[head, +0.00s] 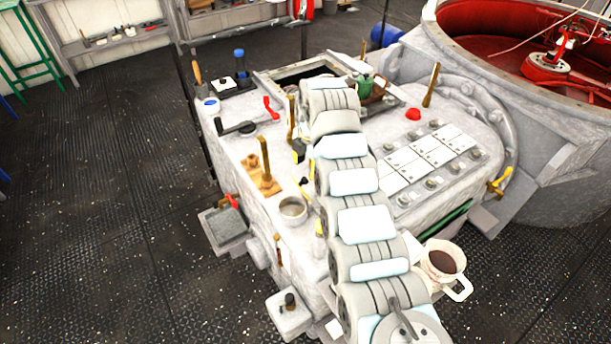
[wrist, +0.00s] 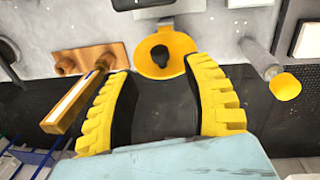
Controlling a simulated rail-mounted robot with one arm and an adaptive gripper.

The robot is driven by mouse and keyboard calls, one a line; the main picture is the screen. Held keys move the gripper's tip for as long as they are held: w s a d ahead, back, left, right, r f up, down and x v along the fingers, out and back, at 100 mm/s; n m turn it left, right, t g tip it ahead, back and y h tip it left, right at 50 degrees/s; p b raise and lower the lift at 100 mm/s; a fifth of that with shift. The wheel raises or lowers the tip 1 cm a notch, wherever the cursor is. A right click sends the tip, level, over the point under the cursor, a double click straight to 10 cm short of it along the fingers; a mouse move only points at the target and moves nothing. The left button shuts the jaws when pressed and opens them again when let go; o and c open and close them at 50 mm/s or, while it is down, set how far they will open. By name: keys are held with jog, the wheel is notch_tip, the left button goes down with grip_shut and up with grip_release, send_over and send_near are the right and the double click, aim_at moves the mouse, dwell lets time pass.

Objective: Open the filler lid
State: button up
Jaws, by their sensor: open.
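A round yellow disc with a dark knob at its centre (wrist: 178,68), which looks like the filler lid, is at the top middle of the wrist view. It lies against the grey machine surface. I cannot tell whether it is raised at all. My gripper (wrist: 160,80) has its ribbed yellow fingers spread wide, with the disc seen between and just beyond their tips. Nothing is held, and I see a gap but cannot judge its depth. In the head view my own arm covers much of the machine's middle, and I cannot make out the lid there.
A brass lever on a brown base (wrist: 62,112) stands close left of the fingers. A yellow-ended grey cylinder (wrist: 284,86) is to their right. In the head view, a grey cup (head: 293,210), a coffee mug (head: 441,262) and a red-handled crank (head: 270,107) are around my arm.

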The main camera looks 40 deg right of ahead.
aim_at(305, 179)
jog(key=shift+w+f+p, duration=0.2)
jog(key=shift+f+p, duration=0.1)
jog(key=shift+f, duration=1.25)
jog(key=shift+w+f+p, duration=0.2)
jog(key=shift+f+p, duration=0.05)
jog(key=shift+f, duration=1.3)
jog(key=shift+c, duration=0.3)
grip_shut()
